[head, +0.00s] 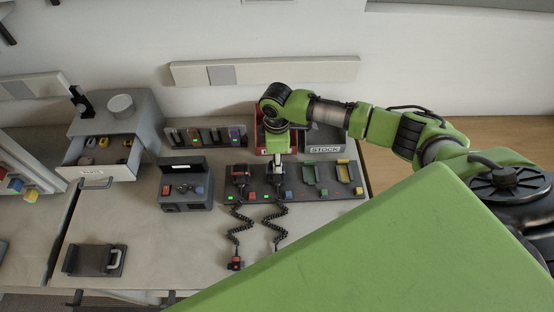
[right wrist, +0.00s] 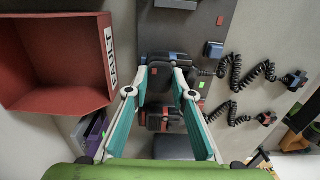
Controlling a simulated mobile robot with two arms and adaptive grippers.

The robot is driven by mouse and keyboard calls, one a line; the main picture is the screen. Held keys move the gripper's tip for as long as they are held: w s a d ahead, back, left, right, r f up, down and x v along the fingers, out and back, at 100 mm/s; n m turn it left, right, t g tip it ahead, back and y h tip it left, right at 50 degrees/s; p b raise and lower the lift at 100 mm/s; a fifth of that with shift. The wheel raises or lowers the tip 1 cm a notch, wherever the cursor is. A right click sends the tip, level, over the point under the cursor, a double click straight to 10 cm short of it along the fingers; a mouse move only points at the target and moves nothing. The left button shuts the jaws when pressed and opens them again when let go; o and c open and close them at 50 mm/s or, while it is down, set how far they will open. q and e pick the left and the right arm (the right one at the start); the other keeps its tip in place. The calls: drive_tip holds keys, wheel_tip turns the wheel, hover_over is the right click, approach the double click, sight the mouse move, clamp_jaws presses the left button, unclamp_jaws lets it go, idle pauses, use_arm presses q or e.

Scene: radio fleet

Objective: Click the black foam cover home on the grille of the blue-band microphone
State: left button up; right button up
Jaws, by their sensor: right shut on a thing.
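My right gripper (head: 281,164) reaches down from above onto the second dock of the dark charging rack (head: 325,195). In the right wrist view its teal fingers (right wrist: 160,72) are closed on a dark item with a bluish edge (right wrist: 178,57) above the rack. The held item is mostly hidden by the fingertips, so I cannot tell whether it is the foam cover or the microphone. Two dark handheld units with coiled cords sit at the rack; one shows at its left end (head: 240,180). No blue band is clear in the head view. My left gripper is out of view.
A red bin (right wrist: 55,65) and a grey bin marked STOCK (head: 324,139) stand behind the rack. A grey drawer cabinet (head: 145,122) with an open drawer is at the left. A dark box unit (head: 186,183) sits left of the rack. The front bench is mostly clear.

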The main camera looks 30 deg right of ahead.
drive_tip(key=shift+f, duration=0.35)
drive_tip(key=o, duration=0.7)
drive_tip(key=shift+s, duration=0.1)
drive_tip(key=shift+o, duration=0.2)
drive_tip(key=shift+r, duration=0.1)
wheel_tip(320, 180, up, 12)
idle(0.4)
